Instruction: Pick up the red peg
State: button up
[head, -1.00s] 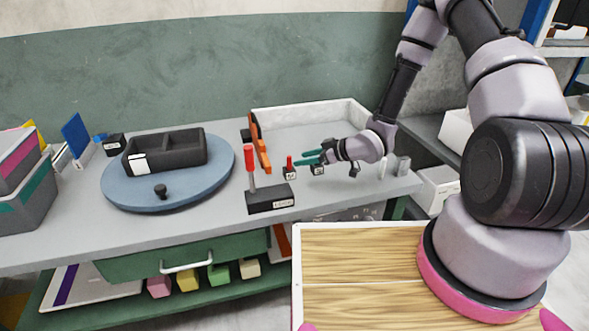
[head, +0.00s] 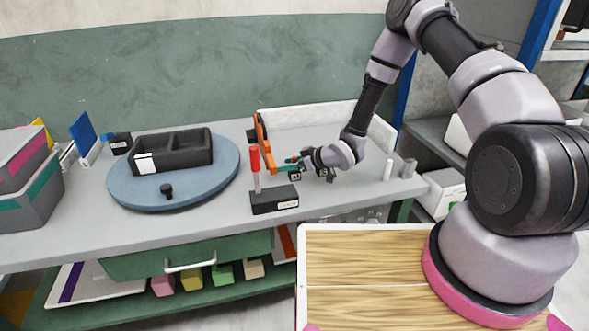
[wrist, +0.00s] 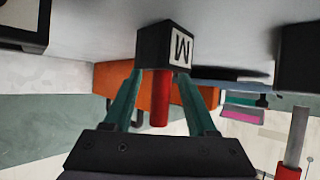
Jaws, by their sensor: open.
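The red peg (wrist: 160,100) stands in a small black block (wrist: 165,47) labelled M, seen upside down in the wrist view. In the head view only a bit of the red peg (head: 295,159) shows, above its block (head: 295,175). My gripper (wrist: 160,82) is open, with one green finger on each side of the peg. Small gaps seem to remain between fingers and peg. In the head view my gripper (head: 291,165) is at the peg, reaching in from the right and partly hiding it.
A red-handled tool (head: 254,160) stands in a larger black block (head: 274,199) at the front left. An orange clamp-like thing (head: 264,140) is behind the peg. A blue round turntable (head: 215,190) bears a black tray (head: 185,150). A white-walled tray (head: 320,114) lies at the back.

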grip_shut()
jog(key=shift+r, duration=0.15)
